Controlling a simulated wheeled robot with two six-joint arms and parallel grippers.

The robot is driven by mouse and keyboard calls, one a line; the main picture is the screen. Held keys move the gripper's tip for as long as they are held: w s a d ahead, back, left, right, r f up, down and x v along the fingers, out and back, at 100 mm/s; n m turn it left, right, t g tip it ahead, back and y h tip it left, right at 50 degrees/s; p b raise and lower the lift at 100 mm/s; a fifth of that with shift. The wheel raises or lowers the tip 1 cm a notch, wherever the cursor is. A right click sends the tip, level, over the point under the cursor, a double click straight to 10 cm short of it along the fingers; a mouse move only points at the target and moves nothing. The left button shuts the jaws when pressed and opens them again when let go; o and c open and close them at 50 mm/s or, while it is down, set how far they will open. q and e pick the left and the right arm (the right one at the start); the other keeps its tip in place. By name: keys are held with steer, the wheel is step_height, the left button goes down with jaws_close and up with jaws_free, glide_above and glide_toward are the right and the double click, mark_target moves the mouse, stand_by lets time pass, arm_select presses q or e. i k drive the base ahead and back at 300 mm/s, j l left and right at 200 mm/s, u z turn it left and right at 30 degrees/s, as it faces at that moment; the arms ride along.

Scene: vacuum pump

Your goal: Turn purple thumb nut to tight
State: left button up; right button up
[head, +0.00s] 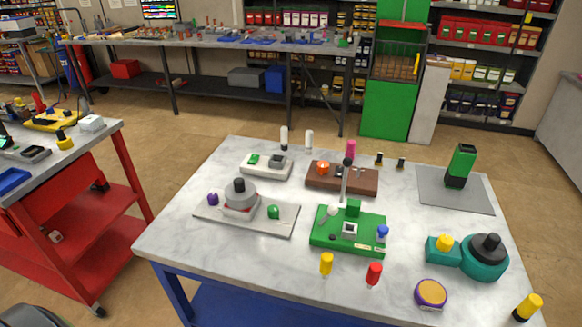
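A small purple knob (213,199), which looks like the purple thumb nut, sits at the left end of a flat light grey plate (277,228) on the marble-topped table. A round grey pump-like body (238,198) with a dark knob on top and a reddish band low down stands on the same plate, right of the purple knob. A green knob (273,212) sits right of that body. The purple knob is too small to tell how tight it is. Neither of my grippers is in view.
Behind are a white block (252,172) and a brown block (345,183). Teal equipment (484,262) and a purple-yellow disc (430,293) are at right. The table's front left is clear.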

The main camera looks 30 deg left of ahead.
mark_target(213, 199)
steer(key=u, duration=1.15)
